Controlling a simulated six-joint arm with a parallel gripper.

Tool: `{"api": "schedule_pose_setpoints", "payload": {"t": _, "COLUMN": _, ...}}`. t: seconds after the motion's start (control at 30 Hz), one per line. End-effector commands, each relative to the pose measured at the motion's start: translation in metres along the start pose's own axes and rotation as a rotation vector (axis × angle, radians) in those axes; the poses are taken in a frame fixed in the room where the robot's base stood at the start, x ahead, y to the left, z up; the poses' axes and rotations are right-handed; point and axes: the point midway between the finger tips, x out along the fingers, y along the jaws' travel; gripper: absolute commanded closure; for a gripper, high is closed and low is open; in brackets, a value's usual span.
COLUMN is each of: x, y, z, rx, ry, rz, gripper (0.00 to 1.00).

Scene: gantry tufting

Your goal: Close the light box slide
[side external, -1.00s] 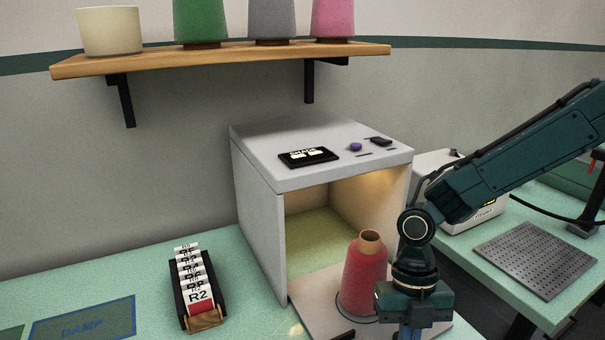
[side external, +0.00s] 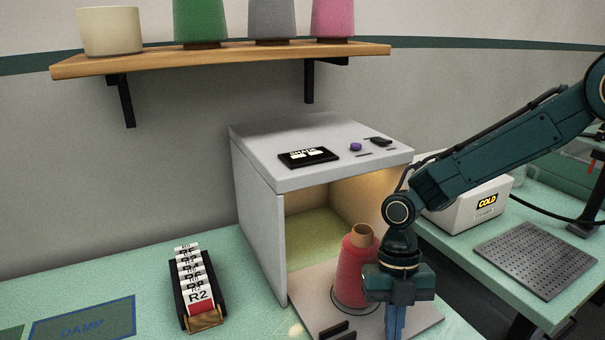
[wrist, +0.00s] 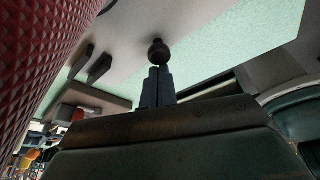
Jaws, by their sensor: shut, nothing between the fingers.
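The light box (side external: 262,220) is a pale grey cabinet with an open, lit front. Its grey slide (side external: 432,314) sticks out of the front and carries a red yarn cone (side external: 356,270), standing upright. A black handle (side external: 337,330) is on the slide's front part; dark bars also show in the wrist view (wrist: 97,66). My gripper (side external: 395,322) is low, just right of the cone, with its fingertips cut off by the lower edge. In the wrist view my gripper (wrist: 158,72) is shut and empty, its tips right at a round black knob (wrist: 158,50); contact is unclear.
A rack of labelled cards (side external: 197,290) stands left of the box. A white COLD box (side external: 470,208) and a perforated plate (side external: 537,262) are on the right bench. A wooden shelf (side external: 225,56) with cones hangs above. The green bench is clear between rack and box.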

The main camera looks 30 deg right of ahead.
Motion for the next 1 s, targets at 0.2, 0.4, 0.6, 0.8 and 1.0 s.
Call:
{"api": "schedule_pose_setpoints", "payload": {"t": 0.2, "x": -0.009, "y": 0.013, "z": 0.026, "rx": 0.003, "ry": -0.001, "rz": 0.001, "gripper": 1.00}}
{"api": "schedule_pose_setpoints", "payload": {"t": 0.4, "x": -0.015, "y": 0.023, "z": 0.043, "rx": 0.002, "ry": -0.001, "rz": 0.001, "gripper": 1.00}}
{"api": "schedule_pose_setpoints", "payload": {"t": 0.6, "x": -0.017, "y": 0.025, "z": 0.048, "rx": 0.002, "ry": -0.001, "rz": -0.001, "gripper": 1.00}}
{"api": "schedule_pose_setpoints", "payload": {"t": 0.8, "x": -0.017, "y": 0.025, "z": 0.047, "rx": 0.002, "ry": -0.001, "rz": -0.001, "gripper": 1.00}}
{"api": "schedule_pose_setpoints", "payload": {"t": 1.0, "x": -0.017, "y": 0.025, "z": 0.045, "rx": 0.001, "ry": -0.001, "rz": -0.001, "gripper": 1.00}}
